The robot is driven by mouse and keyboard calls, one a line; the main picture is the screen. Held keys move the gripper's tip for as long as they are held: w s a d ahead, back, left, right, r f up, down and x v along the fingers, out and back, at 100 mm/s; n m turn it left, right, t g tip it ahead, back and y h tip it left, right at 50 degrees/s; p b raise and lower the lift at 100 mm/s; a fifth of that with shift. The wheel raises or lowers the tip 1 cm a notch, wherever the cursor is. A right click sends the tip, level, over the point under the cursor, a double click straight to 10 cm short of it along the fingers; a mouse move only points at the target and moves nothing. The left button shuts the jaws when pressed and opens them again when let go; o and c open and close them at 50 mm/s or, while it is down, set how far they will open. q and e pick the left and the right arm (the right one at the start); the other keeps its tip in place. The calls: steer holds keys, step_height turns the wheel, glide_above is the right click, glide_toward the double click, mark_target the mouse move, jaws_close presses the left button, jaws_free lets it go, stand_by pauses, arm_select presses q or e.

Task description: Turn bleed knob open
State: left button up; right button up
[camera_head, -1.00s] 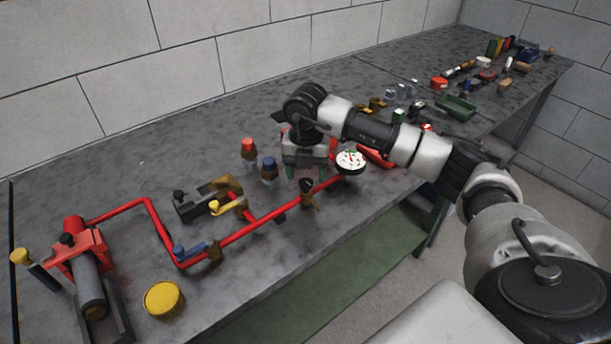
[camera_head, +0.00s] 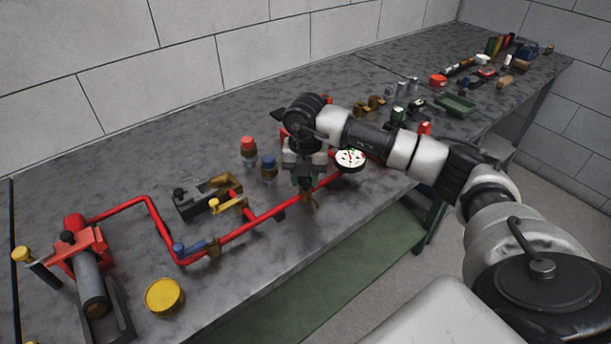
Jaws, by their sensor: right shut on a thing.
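My right gripper (camera_head: 306,183) points down over the red pipe line (camera_head: 255,221) near the middle of the bench. It is shut on the dark bleed knob, which its fingers now hide. The brass fitting (camera_head: 312,198) under the knob shows just below the fingertips, on the red pipe. A round white-faced gauge (camera_head: 350,159) stands just right of the gripper. How far the knob is turned cannot be seen. My left gripper is not in view.
Left of the gripper stand a blue-topped bottle (camera_head: 268,167) and a red-topped bottle (camera_head: 249,148). A yellow lever (camera_head: 229,203) and a blue lever (camera_head: 190,247) sit on the piping. A yellow round cap (camera_head: 164,296) lies in front. Loose parts crowd the far right bench.

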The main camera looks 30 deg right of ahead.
mark_target(305, 179)
steer(key=n+b, duration=0.2)
steer(key=n, duration=0.3)
steer(key=shift+n, duration=0.3)
steer(key=n+b, duration=0.2)
steer(key=n, duration=0.4)
steer(key=shift+b, duration=0.4)
steer(key=n+b, duration=0.2)
steer(key=n, duration=0.4)
steer(key=shift+n, duration=0.3)
steer(key=n+b, duration=0.1)
steer(key=n, duration=0.4)
steer(key=shift+n, duration=0.3)
steer(key=o, duration=0.9)
step_height(305, 179, up, 11)
steer(key=shift+f, duration=0.1)
